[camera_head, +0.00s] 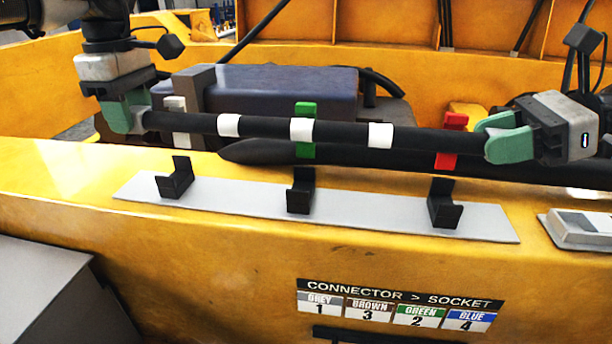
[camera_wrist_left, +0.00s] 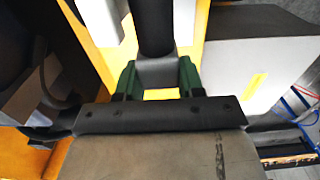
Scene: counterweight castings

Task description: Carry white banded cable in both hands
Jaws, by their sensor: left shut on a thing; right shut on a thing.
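The white banded cable (camera_head: 340,135) is a thick black cable with three white bands, held nearly level in the air in the head view. My left gripper (camera_head: 136,119) is shut on its left end. My right gripper (camera_head: 492,140) is shut on its right end. In the left wrist view the cable (camera_wrist_left: 154,25) runs away from my left gripper (camera_wrist_left: 158,80), whose green fingers sit either side of a grey end piece. A green clip (camera_head: 305,109) and a red clip (camera_head: 447,160) stand behind the cable and are partly hidden by it.
A grey strip (camera_head: 240,204) with three black hooks (camera_head: 300,195) lies on the yellow ledge in front. Another dark cable (camera_head: 240,152) lies behind and below the held one. A label plate (camera_head: 400,305) is on the front face. A grey box (camera_head: 585,229) sits at right.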

